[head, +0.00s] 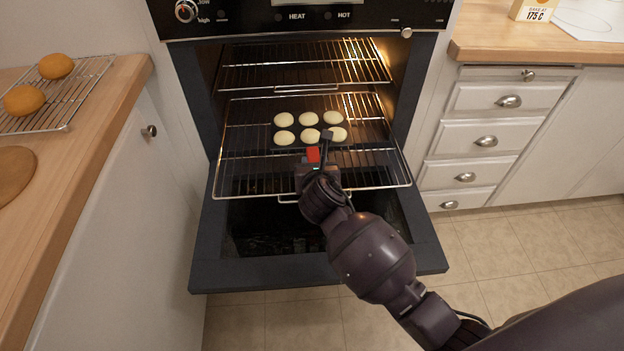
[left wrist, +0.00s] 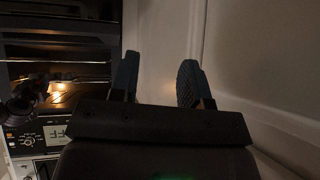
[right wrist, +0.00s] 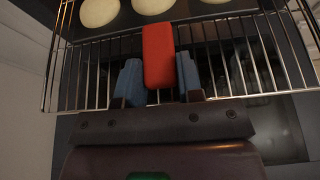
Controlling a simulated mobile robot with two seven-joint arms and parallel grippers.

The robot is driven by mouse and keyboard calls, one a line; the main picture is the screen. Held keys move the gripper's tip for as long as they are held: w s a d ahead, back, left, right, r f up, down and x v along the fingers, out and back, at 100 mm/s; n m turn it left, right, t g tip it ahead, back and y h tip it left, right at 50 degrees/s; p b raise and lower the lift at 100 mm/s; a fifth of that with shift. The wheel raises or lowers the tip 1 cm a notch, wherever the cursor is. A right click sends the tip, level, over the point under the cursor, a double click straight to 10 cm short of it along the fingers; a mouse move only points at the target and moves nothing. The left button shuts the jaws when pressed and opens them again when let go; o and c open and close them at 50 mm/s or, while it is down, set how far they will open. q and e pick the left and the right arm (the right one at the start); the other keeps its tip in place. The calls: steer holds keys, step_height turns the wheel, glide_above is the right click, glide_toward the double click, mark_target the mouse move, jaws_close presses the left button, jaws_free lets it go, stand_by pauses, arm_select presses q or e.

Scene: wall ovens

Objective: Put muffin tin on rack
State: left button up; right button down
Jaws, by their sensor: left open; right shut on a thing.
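The muffin tin (head: 296,128) is dark, with several pale round muffins, and is over the pulled-out lower rack (head: 235,170) of the open oven. I cannot tell whether it rests on the rack. My right gripper (head: 318,158) is at the tin's near side. In the right wrist view, its blue fingers are shut on a red grip (right wrist: 158,55) that reaches toward the tin's near edge; the join is hard to see. My left gripper (left wrist: 155,80) shows only in the left wrist view, open and empty, beside a pale cabinet front.
An upper rack (head: 300,65) is inside the oven. The lowered oven door (head: 320,275) extends below the lower rack. A left counter (head: 95,120) holds a cooling rack (head: 75,95) with two orange round things. Drawers (head: 490,140) stand to the right; the floor in front is clear.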

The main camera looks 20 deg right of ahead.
steer(key=shift+f, duration=0.1)
step_height(320, 180, down, 4)
steer(key=shift+s+f+b, duration=0.1)
steer(key=shift+b, duration=0.85)
steer(key=shift+f+b, duration=0.3)
steer(key=shift+f, duration=0.25)
steer(key=shift+r, duration=0.1)
arm_select(q)
steer(key=shift+w+d+f+m, duration=0.15)
steer(key=shift+w+d+m, duration=0.25)
steer(key=shift+w, duration=0.1)
